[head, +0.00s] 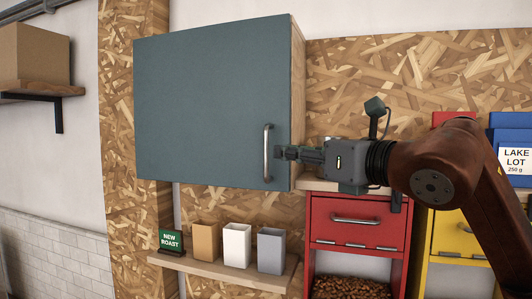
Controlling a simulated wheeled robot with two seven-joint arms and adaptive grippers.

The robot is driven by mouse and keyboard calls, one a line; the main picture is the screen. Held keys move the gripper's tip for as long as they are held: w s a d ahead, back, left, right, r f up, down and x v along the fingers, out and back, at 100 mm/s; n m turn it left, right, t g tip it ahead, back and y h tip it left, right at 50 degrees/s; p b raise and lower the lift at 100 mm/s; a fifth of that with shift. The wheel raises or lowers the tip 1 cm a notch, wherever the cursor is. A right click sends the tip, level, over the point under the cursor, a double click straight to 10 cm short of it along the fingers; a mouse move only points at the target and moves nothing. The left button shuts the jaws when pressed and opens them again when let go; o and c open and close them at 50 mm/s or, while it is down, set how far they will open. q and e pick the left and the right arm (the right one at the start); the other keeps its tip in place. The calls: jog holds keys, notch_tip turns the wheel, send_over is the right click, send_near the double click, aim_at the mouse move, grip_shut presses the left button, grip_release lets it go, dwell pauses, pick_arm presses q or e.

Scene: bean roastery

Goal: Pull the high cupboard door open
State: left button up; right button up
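The high cupboard (298,100) hangs on the chipboard wall, with a flat blue-grey door (205,100) that looks shut. A vertical metal bar handle (266,153) sits near the door's lower right edge. My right gripper (280,153) reaches in from the right, with its fingertips at or just beside the handle. The fingers show nearly side-on, so I cannot tell whether they are around the handle or how far apart they are. My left gripper is not in view.
Below the cupboard, a wooden shelf (225,270) holds a green sign (171,241) and tan, white and grey containers. A red bin (357,222) and a yellow bin (458,235) stand at lower right. A box (32,53) sits on a shelf at far left.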

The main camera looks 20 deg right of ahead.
jog(key=p, duration=0.3)
send_over(266, 175)
jog(key=shift+w+d, duration=0.15)
jog(key=shift+w, duration=0.2)
grip_shut()
dwell(0.4)
